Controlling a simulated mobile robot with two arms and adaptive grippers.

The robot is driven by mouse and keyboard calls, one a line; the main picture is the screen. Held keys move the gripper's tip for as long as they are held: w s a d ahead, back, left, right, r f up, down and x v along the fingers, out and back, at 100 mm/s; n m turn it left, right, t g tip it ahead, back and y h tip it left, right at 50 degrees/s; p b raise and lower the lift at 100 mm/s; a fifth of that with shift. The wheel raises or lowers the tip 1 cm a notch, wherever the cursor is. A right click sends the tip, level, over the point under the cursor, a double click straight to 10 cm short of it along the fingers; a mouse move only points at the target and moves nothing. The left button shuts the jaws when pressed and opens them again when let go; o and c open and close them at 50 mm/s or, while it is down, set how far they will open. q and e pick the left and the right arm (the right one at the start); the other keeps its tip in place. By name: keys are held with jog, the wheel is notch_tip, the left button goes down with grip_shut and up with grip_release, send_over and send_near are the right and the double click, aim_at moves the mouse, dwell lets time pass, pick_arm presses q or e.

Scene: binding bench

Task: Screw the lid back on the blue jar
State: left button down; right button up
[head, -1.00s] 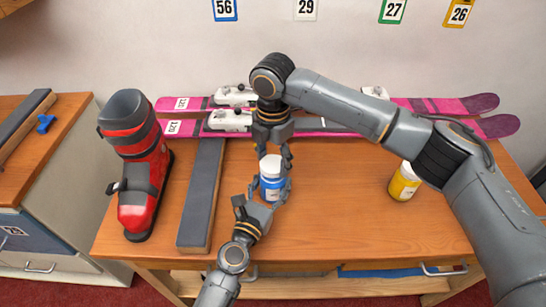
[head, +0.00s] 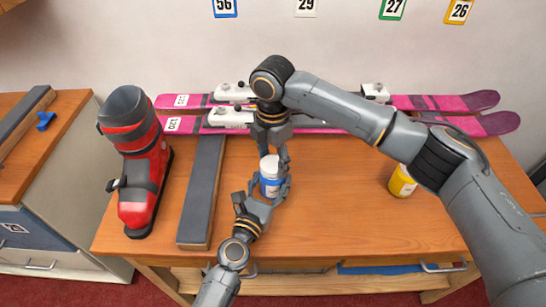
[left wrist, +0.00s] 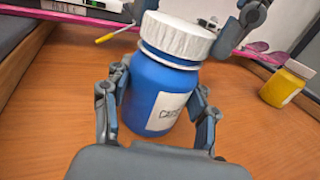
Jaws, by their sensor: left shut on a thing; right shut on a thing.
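The blue jar (head: 270,187) stands upright on the bench, with a white band and a label in the left wrist view (left wrist: 158,92). My left gripper (head: 268,192) is shut around its body from the front, one finger on each side. The white ribbed lid (left wrist: 180,36) sits on top of the jar, looking slightly tilted, with a pale ring of the neck showing under it. My right gripper (head: 273,158) comes down from above and is shut on the lid. How far the threads engage cannot be seen.
A yellow jar with a white lid (head: 402,182) stands at the right. A red ski boot (head: 138,180) and a long dark block (head: 203,190) are at the left. Pink skis (head: 440,104) lie along the back. The bench front right is clear.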

jog(key=m, duration=0.6)
jog(key=shift+a+m, duration=0.1)
jog(key=shift+m, duration=0.3)
jog(key=m, duration=0.6)
jog(key=shift+m, duration=0.3)
jog(key=m, duration=0.6)
jog(key=shift+m, duration=0.4)
jog(key=m, duration=0.4)
jog(key=shift+m, duration=0.3)
jog(key=m, duration=2.2)
